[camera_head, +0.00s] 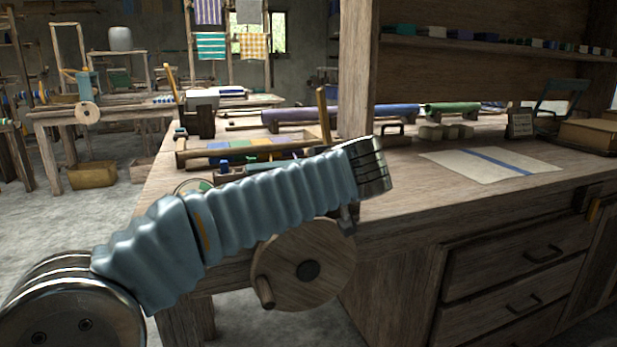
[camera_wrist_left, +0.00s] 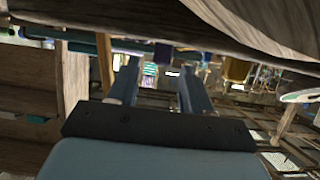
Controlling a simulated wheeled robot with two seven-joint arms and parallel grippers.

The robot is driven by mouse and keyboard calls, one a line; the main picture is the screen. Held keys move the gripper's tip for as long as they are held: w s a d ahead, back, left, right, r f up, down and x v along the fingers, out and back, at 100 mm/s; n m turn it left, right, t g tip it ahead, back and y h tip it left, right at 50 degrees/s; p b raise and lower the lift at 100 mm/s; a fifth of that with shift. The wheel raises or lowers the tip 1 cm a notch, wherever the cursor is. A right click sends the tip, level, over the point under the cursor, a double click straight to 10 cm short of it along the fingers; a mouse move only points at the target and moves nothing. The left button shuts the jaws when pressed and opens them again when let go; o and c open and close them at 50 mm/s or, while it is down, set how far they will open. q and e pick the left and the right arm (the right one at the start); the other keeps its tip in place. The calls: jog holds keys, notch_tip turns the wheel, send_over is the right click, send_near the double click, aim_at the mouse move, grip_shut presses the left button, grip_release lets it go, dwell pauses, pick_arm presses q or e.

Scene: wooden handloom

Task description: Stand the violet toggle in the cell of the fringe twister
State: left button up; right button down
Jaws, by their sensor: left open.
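My left arm reaches in from the left across the front edge of the bench in the head view. My left gripper shows in the left wrist view (camera_wrist_left: 157,88), its two fingers apart and nothing seen between them. In the head view its fingers are mostly hidden behind the wrist. A small blue-violet upright piece (camera_head: 224,168) shows just behind my forearm; I cannot tell whether it is the violet toggle. The fringe twister and its cell cannot be made out with certainty; my arm covers part of that area. My right gripper is in neither view.
A wooden crank wheel (camera_head: 325,262) is on the bench front below my arm. A post (camera_head: 357,75) rises from the bench. Drawers (camera_head: 520,260) are below.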

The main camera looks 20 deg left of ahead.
pick_arm(q)
jog(key=v, duration=1.3)
jog(key=shift+s+d, duration=0.25)
jog(key=shift+s, duration=0.05)
